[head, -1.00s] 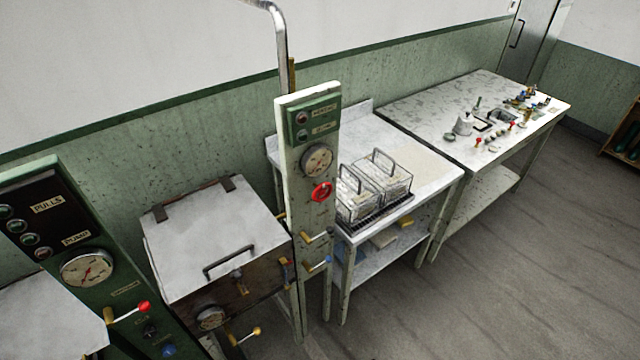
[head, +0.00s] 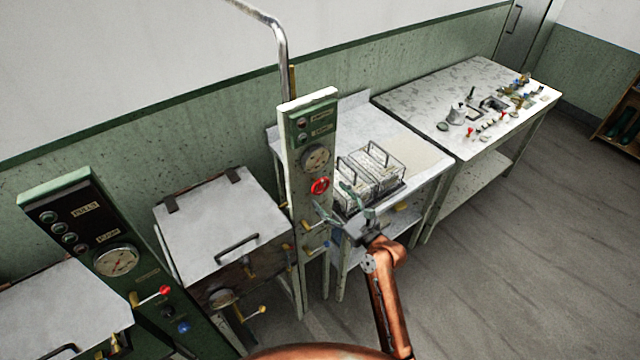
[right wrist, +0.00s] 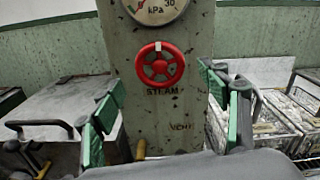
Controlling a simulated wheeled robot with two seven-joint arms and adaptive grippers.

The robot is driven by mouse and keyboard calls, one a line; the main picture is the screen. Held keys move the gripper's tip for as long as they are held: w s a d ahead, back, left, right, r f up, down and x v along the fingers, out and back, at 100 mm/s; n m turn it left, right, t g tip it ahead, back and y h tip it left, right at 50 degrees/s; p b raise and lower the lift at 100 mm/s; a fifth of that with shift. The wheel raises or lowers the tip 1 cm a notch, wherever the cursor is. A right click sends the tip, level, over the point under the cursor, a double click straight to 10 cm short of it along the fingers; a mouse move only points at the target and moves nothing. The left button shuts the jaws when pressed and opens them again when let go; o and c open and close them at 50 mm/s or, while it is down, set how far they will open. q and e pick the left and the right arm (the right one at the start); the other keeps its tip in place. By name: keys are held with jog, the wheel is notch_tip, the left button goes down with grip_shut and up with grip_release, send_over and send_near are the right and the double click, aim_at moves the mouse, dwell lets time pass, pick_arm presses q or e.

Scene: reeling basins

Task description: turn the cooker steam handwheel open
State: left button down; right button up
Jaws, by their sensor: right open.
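The red steam handwheel (head: 320,186) is on the front of the narrow upright cooker panel (head: 298,215), below a round gauge (head: 316,158). In the right wrist view the handwheel (right wrist: 159,64) shows above a "STEAM" label, with a pale mark at its top rim. My right gripper (head: 345,200) is open and empty, in front of the panel and just right of and below the wheel in the head view. In the right wrist view its green-padded fingers (right wrist: 165,105) stand apart on either side of the wheel, not touching it. My left gripper is out of view.
The lidded cooker box (head: 222,225) stands left of the panel. Wire baskets (head: 370,175) sit on the table to the right, close beside my right gripper. Yellow-handled and blue-handled levers stick out lower on the panel.

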aim_at(323, 188)
jog(key=x, duration=0.6)
jog(key=shift+w+a+f, duration=0.1)
jog(key=shift+w, duration=0.05)
jog(key=shift+c, duration=0.7)
jog(key=c, duration=1)
jog(key=shift+c, duration=0.2)
